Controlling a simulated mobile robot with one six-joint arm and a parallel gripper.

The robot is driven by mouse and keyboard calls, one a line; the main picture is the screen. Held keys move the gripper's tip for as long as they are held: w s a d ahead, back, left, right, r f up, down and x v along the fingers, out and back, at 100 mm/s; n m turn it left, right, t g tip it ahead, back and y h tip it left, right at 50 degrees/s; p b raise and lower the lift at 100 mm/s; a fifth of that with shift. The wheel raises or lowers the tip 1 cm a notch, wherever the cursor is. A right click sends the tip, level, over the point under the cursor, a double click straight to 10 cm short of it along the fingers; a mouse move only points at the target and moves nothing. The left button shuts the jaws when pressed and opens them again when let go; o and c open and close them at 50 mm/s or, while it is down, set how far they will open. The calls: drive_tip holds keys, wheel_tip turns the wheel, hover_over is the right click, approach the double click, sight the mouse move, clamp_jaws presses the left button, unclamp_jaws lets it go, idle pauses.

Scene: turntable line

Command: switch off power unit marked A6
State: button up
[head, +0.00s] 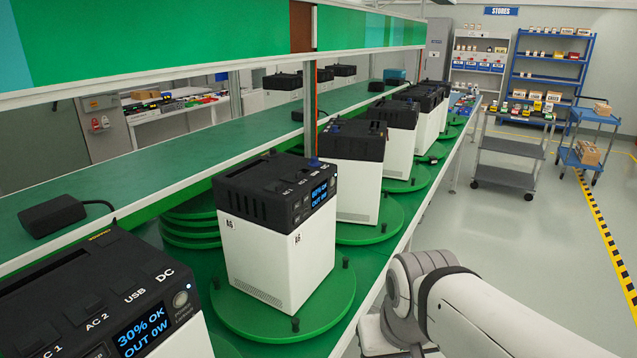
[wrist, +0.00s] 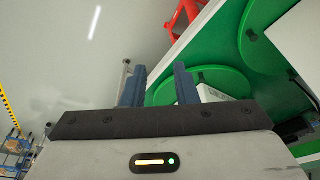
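A white power unit with a black top (head: 276,245) stands upright on a round green turntable (head: 255,318) in the middle of the head view. Its small tags look like A6 but are too small to be sure. Its screen (head: 319,194) is lit and seems to read 80% OK, OUT 0W. A nearer unit (head: 95,300) at bottom left shows 30% OK, OUT 0W, with a round power button (head: 180,300) beside its screen. My gripper (wrist: 160,76) is open and empty in the wrist view, apart from any unit; its fingers are hidden in the head view.
More units (head: 352,160) stand on turntables in a row going back. A green shelf (head: 150,185) with a black adapter (head: 52,213) runs behind them, under a green overhead panel (head: 180,40). A grey cart (head: 508,147) stands right. The floor (head: 530,240) there is open.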

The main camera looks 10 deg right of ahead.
clamp_jaws()
idle(0.8)
